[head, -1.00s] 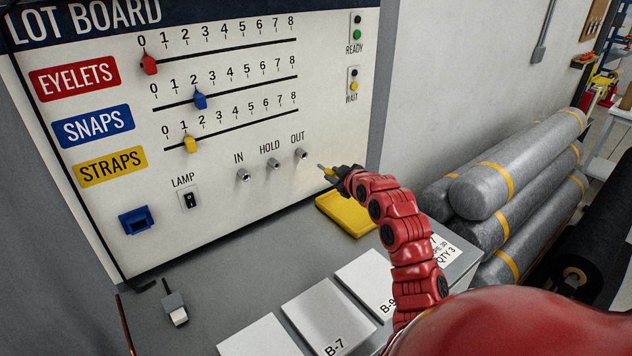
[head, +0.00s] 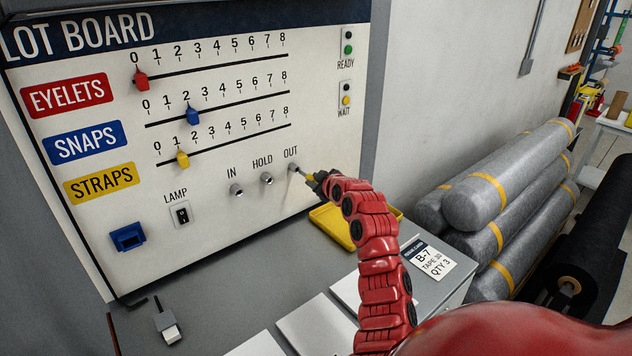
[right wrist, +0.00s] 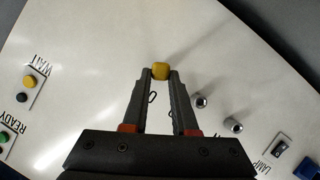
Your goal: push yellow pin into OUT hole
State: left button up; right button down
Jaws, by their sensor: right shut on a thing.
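The yellow pin (head: 309,177) is held in my right gripper (head: 313,181), its metal tip pointing left at the OUT hole (head: 293,168) on the lot board. The tip is at or very close to the hole's mouth; I cannot tell whether it has entered. In the right wrist view the pin's yellow head (right wrist: 161,71) sits between the fingertips of the right gripper (right wrist: 161,76), and the OUT hole is hidden behind them. The HOLD hole (head: 267,179) and IN hole (head: 237,190) are empty sockets to the left. My left gripper is not in view.
A yellow tray (head: 335,226) lies on the grey bench below the gripper. White cards (head: 318,325) and a small grey-white object (head: 167,327) lie on the bench. Grey rolls (head: 510,190) are stacked at the right. The board face around the holes is clear.

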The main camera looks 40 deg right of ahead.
aim_at(307, 175)
jog(key=shift+w, duration=0.1)
dwell(0.3)
jog(key=shift+w+b, duration=0.3)
jog(key=shift+b, duration=0.2)
jog(key=shift+w+b, duration=0.7)
jog(key=shift+w, duration=0.05)
jog(key=shift+w+d+b, duration=0.15)
jog(key=shift+w+b, duration=0.45)
jog(key=shift+w, duration=0.2)
jog(key=c, duration=0.6)
grip_release()
